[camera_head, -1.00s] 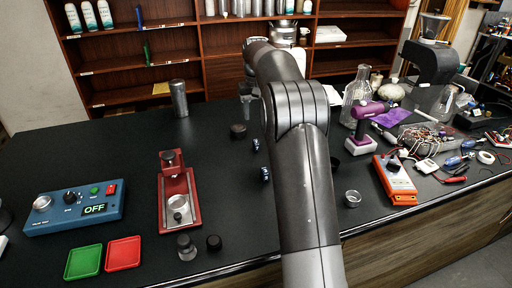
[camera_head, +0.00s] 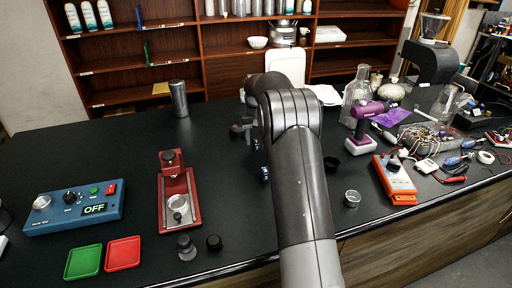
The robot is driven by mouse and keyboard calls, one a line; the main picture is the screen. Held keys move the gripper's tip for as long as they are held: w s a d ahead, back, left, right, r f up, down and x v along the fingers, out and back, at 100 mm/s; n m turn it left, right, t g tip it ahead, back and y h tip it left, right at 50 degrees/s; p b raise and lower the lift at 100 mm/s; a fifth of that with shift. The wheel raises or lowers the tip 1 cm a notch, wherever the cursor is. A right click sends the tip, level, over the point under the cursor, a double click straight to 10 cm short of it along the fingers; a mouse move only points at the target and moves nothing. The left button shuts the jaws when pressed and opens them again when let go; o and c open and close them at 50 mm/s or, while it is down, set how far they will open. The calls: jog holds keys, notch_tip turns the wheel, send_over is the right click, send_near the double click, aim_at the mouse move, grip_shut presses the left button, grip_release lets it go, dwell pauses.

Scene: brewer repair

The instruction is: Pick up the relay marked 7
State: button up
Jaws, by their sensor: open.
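Two small dark relays with bluish-silver parts stand on the black bench just left of my arm. One relay (camera_head: 256,144) is farther back and the other relay (camera_head: 265,174) is nearer, partly against my arm's edge. Their markings are too small to read, so I cannot tell which is marked 7. My gripper (camera_head: 246,125) is partly hidden behind my arm. It points down, open, low over the bench behind the far relay, close to a dark round piece (camera_head: 237,130). No relay shows between its fingers.
Left are a red press stand (camera_head: 178,200), a blue control box (camera_head: 74,208) reading OFF, and green (camera_head: 83,262) and red (camera_head: 123,253) trays. Right are a purple tool (camera_head: 366,115), an orange meter (camera_head: 395,178) and a small glass cup (camera_head: 352,198).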

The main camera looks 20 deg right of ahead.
jog(key=shift+f, duration=0.25)
jog(key=shift+c, duration=0.5)
grip_shut()
